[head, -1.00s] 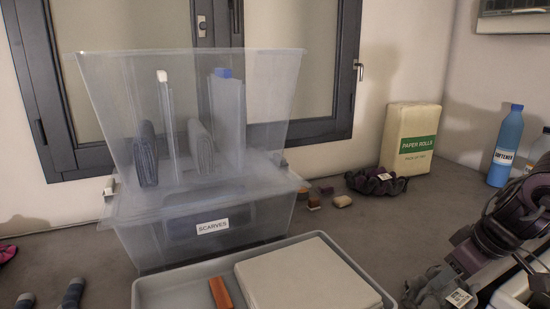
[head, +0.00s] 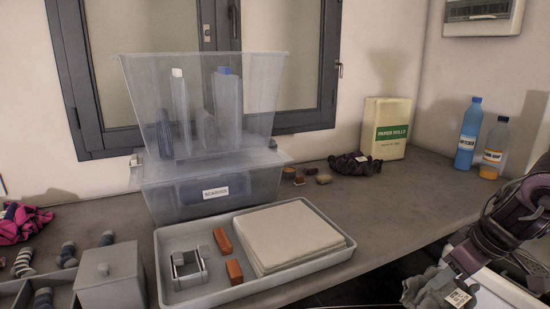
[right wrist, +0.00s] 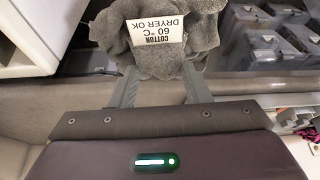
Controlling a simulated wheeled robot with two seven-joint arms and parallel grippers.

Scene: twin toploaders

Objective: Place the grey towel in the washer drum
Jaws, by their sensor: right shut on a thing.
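My right gripper (head: 458,278) is at the lower right of the head view, shut on the grey towel (head: 428,287). The towel is crumpled and hangs from the fingers, with a white label on it. In the right wrist view the grey towel (right wrist: 165,52) sits between the two fingers (right wrist: 158,88), and its label reads cotton, 60 °C, dryer OK. A white appliance edge (head: 510,292) shows beside and below my right arm, with a dark opening partly hidden by the arm. I cannot tell whether it is the washer. My left gripper is not in view.
A grey tray (head: 335,262) with folded cloth and orange blocks lies at the counter's front. Clear stacked bins (head: 215,190) stand behind it.

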